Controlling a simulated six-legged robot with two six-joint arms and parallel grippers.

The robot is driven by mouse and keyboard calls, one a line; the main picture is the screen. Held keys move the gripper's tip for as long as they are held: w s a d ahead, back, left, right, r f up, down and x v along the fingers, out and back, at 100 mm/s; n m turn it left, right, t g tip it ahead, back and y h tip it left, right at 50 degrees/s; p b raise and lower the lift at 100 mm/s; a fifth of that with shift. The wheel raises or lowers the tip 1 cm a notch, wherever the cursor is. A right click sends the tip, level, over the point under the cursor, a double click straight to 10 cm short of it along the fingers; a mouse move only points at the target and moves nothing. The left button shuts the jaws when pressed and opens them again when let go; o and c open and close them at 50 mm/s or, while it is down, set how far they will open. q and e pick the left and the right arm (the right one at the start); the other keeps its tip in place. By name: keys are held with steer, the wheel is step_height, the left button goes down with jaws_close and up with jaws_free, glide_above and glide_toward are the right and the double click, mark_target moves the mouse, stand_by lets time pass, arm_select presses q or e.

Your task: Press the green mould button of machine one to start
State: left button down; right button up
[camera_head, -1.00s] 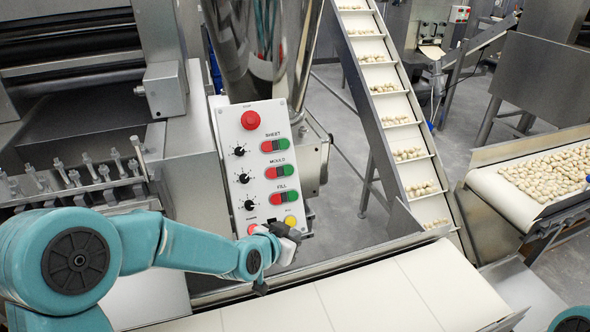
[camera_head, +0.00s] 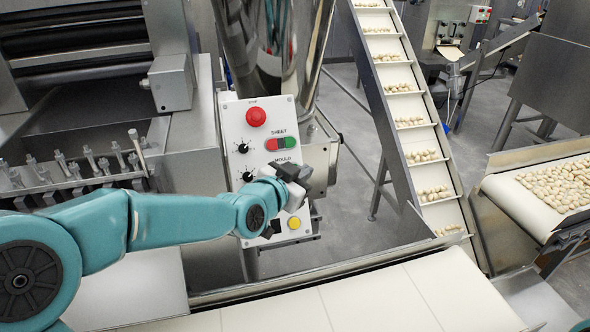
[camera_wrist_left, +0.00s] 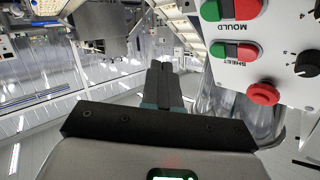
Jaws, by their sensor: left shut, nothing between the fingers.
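The white control panel (camera_head: 232,130) stands on the machine at centre, with a red stop button (camera_head: 256,117) at its top. The SHEET red and green buttons (camera_head: 281,144) are visible below it. My left gripper (camera_head: 296,178) is in front of the panel's MOULD row and hides those buttons in the head view. In the left wrist view, the green MOULD button (camera_wrist_left: 211,10) and red MOULD button (camera_wrist_left: 246,9) show at the top right, upside down. The gripper's fingers (camera_wrist_left: 165,76) are shut and empty, left of the buttons; contact is not visible. My right gripper is out of view.
A shiny steel column (camera_head: 262,50) stands behind the panel. A white conveyor belt (camera_head: 370,295) runs in front, below the gripper. An inclined conveyor (camera_head: 405,105) carries pasta on the right. A yellow button (camera_head: 294,223) is low on the panel.

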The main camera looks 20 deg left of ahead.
arm_select(q)
steer(key=shift+w+a+f+b, duration=0.1)
steer(key=shift+w+a+f, duration=0.55)
steer(key=shift+w, duration=0.3)
steer(key=shift+w+a+f+b, duration=0.1)
steer(key=shift+w+a+f, duration=0.5)
steer(key=shift+w+f, duration=0.3)
steer(key=shift+w+a+f+b, duration=0.1)
steer(key=shift+w+a+f, duration=0.5)
steer(key=shift+w, duration=0.45)
steer(key=shift+w, duration=0.1)
steer(key=shift+f, duration=0.1)
steer(key=shift+w+a+f+b, duration=0.2)
steer(key=shift+w+b, duration=0.05)
steer(key=shift+b, duration=0.05)
